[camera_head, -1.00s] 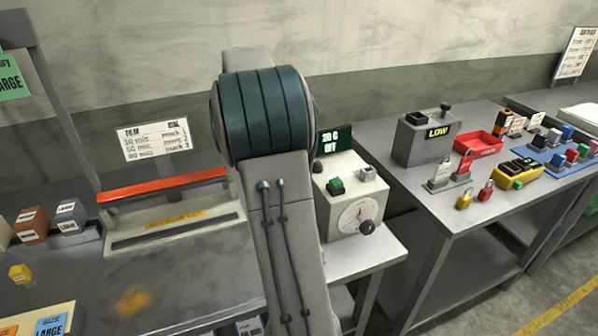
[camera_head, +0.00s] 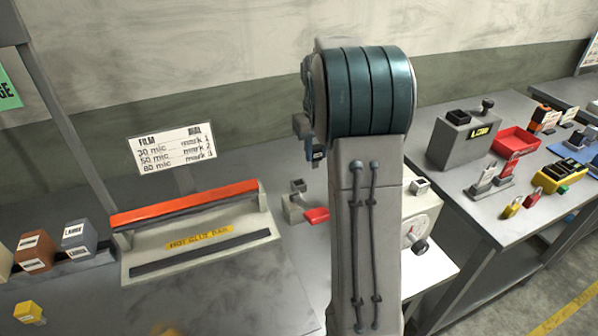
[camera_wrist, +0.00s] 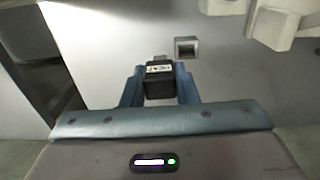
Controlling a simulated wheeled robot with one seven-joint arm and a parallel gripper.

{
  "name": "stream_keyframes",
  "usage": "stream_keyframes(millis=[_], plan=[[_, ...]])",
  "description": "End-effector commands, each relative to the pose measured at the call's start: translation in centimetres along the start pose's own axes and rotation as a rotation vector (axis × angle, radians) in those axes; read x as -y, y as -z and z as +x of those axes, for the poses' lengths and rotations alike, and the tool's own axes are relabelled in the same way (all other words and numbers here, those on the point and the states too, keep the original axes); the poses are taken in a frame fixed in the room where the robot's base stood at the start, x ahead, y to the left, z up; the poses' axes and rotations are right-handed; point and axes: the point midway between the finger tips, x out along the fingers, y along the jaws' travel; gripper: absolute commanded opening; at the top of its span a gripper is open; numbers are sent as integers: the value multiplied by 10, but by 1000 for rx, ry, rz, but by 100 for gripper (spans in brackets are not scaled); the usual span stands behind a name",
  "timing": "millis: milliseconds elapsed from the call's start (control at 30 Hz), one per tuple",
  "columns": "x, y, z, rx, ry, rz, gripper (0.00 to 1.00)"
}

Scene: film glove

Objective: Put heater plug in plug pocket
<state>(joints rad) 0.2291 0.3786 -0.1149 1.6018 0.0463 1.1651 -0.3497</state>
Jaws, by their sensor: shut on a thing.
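In the wrist view my gripper (camera_wrist: 160,78) is shut on a small black plug (camera_wrist: 159,88) with a white label, held between the blue fingers. A pale metal prong end shows at its far side. Beyond it, slightly right, is a square grey-rimmed opening (camera_wrist: 187,47) in a pale surface, which looks like the plug pocket. The plug is apart from it in the picture; the depth gap is hard to judge. In the head view my arm hides most of the gripper and much of the white heater box (camera_head: 412,260).
A grey device with a red lever (camera_head: 316,215) stands left of my arm. A grey LOW box (camera_head: 462,140) and red tray (camera_head: 516,142) stand on the right bench. Pale blocks (camera_wrist: 272,24) stick out in the wrist view.

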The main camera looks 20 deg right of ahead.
Motion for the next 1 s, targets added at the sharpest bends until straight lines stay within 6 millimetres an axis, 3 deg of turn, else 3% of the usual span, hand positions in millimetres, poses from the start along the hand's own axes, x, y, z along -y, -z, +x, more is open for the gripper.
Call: stream_keyframes(millis=[100, 300, 633, 1000], plan=[[23, 6, 14, 1, 0, -1, 4], [43, 12, 27, 1, 0, 0, 4], [46, 12, 65, 1, 0, -1, 4], [45, 13, 71, -1, 0, -1, 4]])
